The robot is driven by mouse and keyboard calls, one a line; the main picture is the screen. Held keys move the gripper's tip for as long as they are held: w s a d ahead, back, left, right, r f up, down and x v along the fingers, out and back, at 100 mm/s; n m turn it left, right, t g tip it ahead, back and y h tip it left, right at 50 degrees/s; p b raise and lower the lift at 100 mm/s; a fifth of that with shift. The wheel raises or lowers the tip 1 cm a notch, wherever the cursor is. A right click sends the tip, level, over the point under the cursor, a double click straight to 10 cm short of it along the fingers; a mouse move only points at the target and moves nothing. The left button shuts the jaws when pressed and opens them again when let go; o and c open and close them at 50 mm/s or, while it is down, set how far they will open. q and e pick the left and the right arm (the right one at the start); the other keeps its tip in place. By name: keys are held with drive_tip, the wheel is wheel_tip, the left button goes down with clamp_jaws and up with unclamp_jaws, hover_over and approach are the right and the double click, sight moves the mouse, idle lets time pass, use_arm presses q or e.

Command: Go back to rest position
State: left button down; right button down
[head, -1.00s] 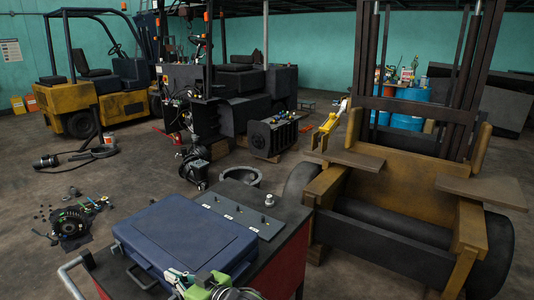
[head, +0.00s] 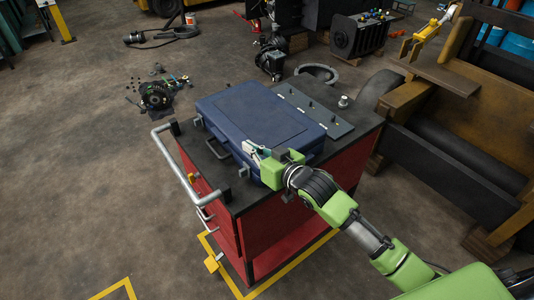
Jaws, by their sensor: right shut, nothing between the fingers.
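My right gripper (head: 254,153) is at the end of my green and grey arm, which comes in from the lower right. It is shut and empty, at the near side of a closed blue case (head: 255,115). I cannot tell whether it touches the case. The case lies on the dark top of a red tool cart (head: 341,160). My left gripper is not in view.
The cart has a grey handle (head: 172,165) on its left. A grey plate with knobs (head: 312,108) lies behind the case. A stripped forklift frame (head: 440,130) stands close on the right. Loose parts (head: 156,95) lie on the floor at left. The near left floor is clear.

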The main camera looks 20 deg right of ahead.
drive_tip(key=s+d+f+g+h+b, duration=0.15)
drive_tip(key=s+f+g, duration=0.35)
drive_tip(key=s, duration=0.7)
drive_tip(key=s+d+f+m+g+h+p, duration=0.1)
drive_tip(key=s+d+f+g+h, duration=0.15)
drive_tip(key=s+f, duration=0.65)
drive_tip(key=s+d+f+g+h+b, duration=0.1)
drive_tip(key=s+d+f+g, duration=0.2)
drive_tip(key=s, duration=1.2)
wheel_tip(320, 180, down, 27)
drive_tip(key=s+g+b, duration=0.1)
drive_tip(key=s, duration=0.1)
drive_tip(key=s+d+f+g, duration=0.1)
drive_tip(key=s+d+f, duration=0.2)
drive_tip(key=s+f, duration=1.3)
drive_tip(key=shift+s+f+h+b, duration=0.3)
drive_tip(key=shift+s+f+b, duration=0.05)
drive_tip(key=shift+f+b, duration=0.1)
drive_tip(key=shift+d+g, duration=0.1)
drive_tip(key=shift+g, duration=0.15)
